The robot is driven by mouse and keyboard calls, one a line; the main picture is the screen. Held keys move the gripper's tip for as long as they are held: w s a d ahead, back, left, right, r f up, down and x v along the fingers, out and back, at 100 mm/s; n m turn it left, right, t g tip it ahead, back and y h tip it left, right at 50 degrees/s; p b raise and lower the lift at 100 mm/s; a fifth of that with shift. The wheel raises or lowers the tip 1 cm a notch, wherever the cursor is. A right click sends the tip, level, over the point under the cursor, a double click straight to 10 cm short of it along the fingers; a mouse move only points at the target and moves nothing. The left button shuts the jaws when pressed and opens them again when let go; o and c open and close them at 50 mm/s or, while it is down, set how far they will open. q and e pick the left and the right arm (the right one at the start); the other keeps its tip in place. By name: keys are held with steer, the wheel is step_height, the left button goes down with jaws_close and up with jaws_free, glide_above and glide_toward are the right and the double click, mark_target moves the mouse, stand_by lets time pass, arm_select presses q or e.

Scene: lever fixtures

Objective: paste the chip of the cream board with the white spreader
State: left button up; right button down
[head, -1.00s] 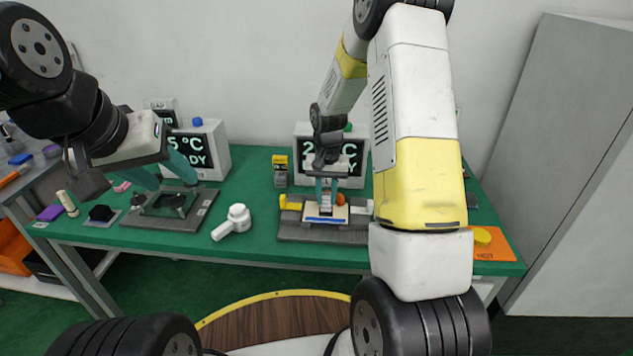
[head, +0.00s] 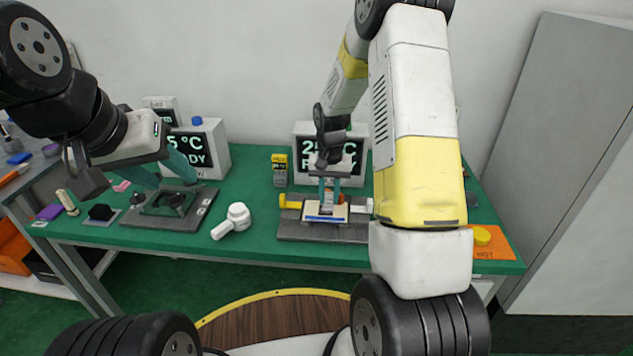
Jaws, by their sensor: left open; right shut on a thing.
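The cream board (head: 312,211) lies in a dark grey fixture (head: 290,231) on the green table, with a blue strip along its front edge. My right gripper (head: 329,194) is over the board, pointing down, shut on a small pale thing, apparently the white spreader (head: 328,199). The spreader's lower end is at or just above the board; I cannot tell if it touches. The chip is too small or hidden behind the gripper. My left gripper (head: 172,183) is open and empty over another dark fixture (head: 190,221) at the left.
A white tool with a round head (head: 233,220) lies between the two fixtures. Display boxes (head: 213,148) stand behind. A yellow and grey box (head: 280,171) stands back of the board. An orange mat marked HOT (head: 497,251) is at the right. Yellow (head: 290,202) and white knobs flank the board.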

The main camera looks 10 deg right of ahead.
steer(key=shift+w+a, duration=0.3)
steer(key=shift+a, duration=0.55)
steer(key=shift+d, duration=0.1)
steer(key=shift+s+d+f, duration=0.15)
steer(key=shift+s+d, duration=0.55)
steer(key=shift+d, duration=0.05)
steer(key=shift+w+a, duration=0.2)
steer(key=shift+a, duration=0.75)
steer(key=shift+w+d, duration=0.2)
steer(key=shift+d, duration=0.85)
steer(key=shift+a, duration=0.15)
